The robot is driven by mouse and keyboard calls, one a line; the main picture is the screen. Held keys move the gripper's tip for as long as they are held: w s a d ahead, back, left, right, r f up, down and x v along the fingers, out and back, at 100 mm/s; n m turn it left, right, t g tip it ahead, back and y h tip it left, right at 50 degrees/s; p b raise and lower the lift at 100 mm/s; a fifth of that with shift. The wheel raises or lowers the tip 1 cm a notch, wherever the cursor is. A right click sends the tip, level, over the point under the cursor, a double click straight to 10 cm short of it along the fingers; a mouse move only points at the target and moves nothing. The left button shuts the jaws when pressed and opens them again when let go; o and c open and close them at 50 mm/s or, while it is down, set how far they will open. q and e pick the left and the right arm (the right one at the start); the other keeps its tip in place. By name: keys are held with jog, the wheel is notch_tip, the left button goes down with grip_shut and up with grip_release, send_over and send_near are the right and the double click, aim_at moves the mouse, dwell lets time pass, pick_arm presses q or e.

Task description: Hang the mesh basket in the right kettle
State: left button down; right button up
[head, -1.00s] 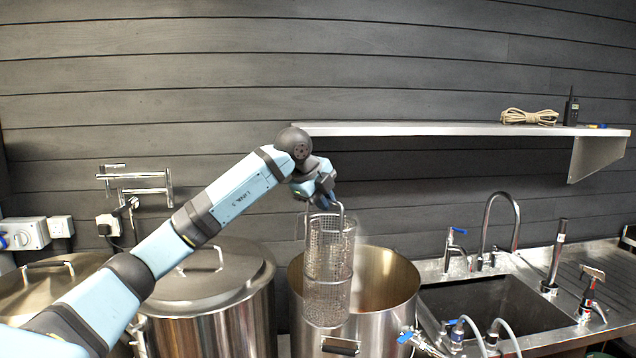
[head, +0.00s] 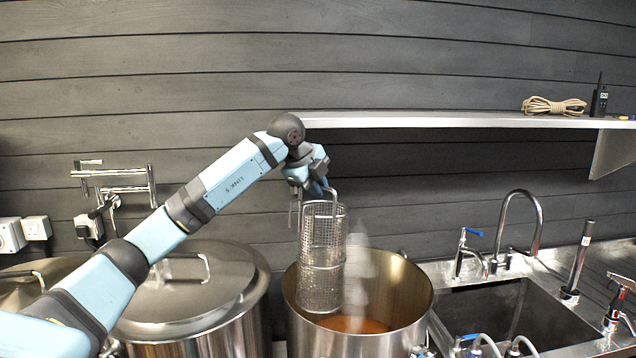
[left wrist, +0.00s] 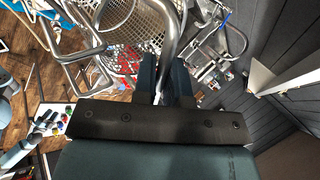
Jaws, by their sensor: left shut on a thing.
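The mesh basket (head: 322,258) is a tall steel cylinder with a wire handle on top. My left gripper (head: 322,190) is shut on that handle, and the basket hangs upright below it. In the left wrist view the gripper (left wrist: 167,88) grips the bent handle bar, with the basket mesh (left wrist: 130,22) beyond. The right kettle (head: 408,317) is open, with amber liquid inside and steam rising. The basket's lower part overlaps the kettle's opening in the head view; how deep it sits is hard to tell. My right gripper is not in view.
A lidded kettle (head: 180,290) stands to the left, another lid (head: 35,280) at far left. A steel shelf (head: 450,120) with rope (head: 553,106) and a radio (head: 599,100) runs along the wall above. The sink (head: 515,315) and taps are at the right.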

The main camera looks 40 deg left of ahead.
pick_arm(q)
jog(key=shift+s+d+r, duration=0.15)
jog(key=shift+s+r, duration=0.05)
jog(key=shift+r, duration=0.05)
jog(key=s+d, duration=1)
jog(key=d, duration=0.2)
jog(key=shift+t, duration=0.4)
jog(key=w+a+p, duration=0.1)
jog(key=w+a, duration=0.2)
jog(key=a, duration=0.1)
jog(key=w+a, duration=0.3)
jog(key=a, duration=0.1)
jog(key=w+a+p, duration=0.1)
jog(key=w+a, duration=0.3)
jog(key=shift+f+p, duration=0.15)
jog(key=shift+p, duration=0.15)
notch_tip(320, 180, down, 21)
jog(key=b, duration=1.4)
jog(key=shift+f+b, duration=0.9)
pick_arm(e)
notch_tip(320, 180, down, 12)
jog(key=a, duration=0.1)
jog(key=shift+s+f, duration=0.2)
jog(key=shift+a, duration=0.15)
